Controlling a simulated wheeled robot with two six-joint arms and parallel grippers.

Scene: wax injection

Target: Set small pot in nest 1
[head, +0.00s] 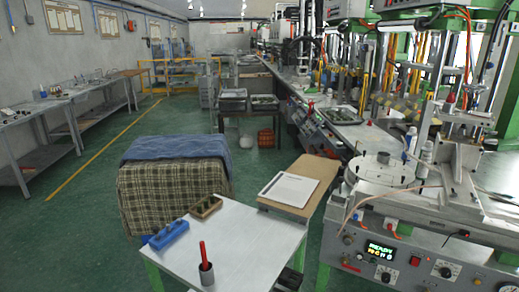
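A small dark pot (206,274) stands upright near the front of the white table, with a red stick (202,251) rising out of it. A blue block (169,236) with several hollows lies at the table's left edge. A brown block (206,207) with several hollows lies behind it, to the right. I cannot tell which hollow, if any, is nest 1. A short grey metal cylinder (383,157) sits on the round plate (378,174) of the machine at the right. Neither of my grippers is in view.
The white table (255,236) has bare room at its middle and right. A brown board (325,172) with a white sheet (289,189) lies at its back right. A plaid-covered bulk (172,190) stands behind the table. The machine's control panel (375,262) is at right.

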